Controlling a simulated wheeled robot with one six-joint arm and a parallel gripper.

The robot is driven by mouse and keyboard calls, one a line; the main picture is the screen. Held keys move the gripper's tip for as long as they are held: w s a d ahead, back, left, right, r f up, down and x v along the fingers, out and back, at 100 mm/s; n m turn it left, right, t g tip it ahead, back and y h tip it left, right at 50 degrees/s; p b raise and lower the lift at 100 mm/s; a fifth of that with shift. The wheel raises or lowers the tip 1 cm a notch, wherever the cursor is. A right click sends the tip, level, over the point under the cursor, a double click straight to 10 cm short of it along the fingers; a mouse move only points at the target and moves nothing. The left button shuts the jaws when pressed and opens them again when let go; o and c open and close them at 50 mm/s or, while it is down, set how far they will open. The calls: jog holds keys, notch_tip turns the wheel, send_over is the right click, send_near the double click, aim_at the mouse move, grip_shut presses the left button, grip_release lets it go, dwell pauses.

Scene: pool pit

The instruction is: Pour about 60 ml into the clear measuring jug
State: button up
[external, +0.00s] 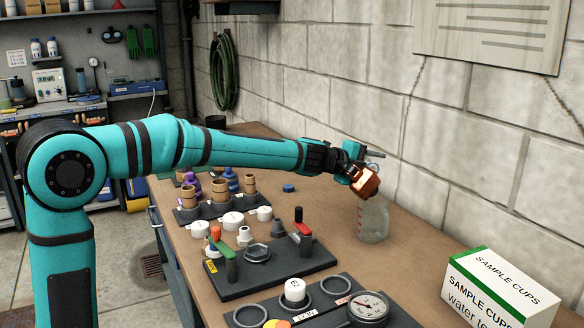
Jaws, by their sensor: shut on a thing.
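The clear measuring jug (374,224) stands upright on the brown bench, near the block wall. My gripper (356,170) is above the jug's rim, at the end of my outstretched arm. It is shut on a shiny copper-brown vessel (367,186), which is tilted, with its lower end over or at the jug's mouth. I cannot tell whether they touch. The liquid level in the jug and any stream are too small to make out.
A dark panel with red and green handled valves (268,262) lies left of the jug. A white SAMPLE CUPS box (498,290) is at the front right. A blue cap (288,188) lies behind. A pressure gauge (368,306) is in front. Bare bench surrounds the jug.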

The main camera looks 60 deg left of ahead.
jog(key=shift+r+m, duration=0.2)
jog(key=shift+m, duration=0.1)
jog(key=shift+w+a, duration=0.15)
jog(key=shift+a, duration=0.1)
jog(key=shift+w+a, duration=0.1)
jog(key=shift+a, duration=0.1)
jog(key=shift+r+m+t+y, duration=0.3)
jog(key=shift+r+m, duration=0.05)
jog(key=shift+m, duration=0.15)
dwell(1.6)
jog(key=shift+a+f+n+g, duration=0.3)
jog(key=shift+f+n+g, duration=0.2)
jog(key=shift+f+n, duration=0.5)
jog(key=shift+r, duration=0.15)
jog(key=shift+a+b, duration=0.1)
jog(key=shift+b, duration=0.2)
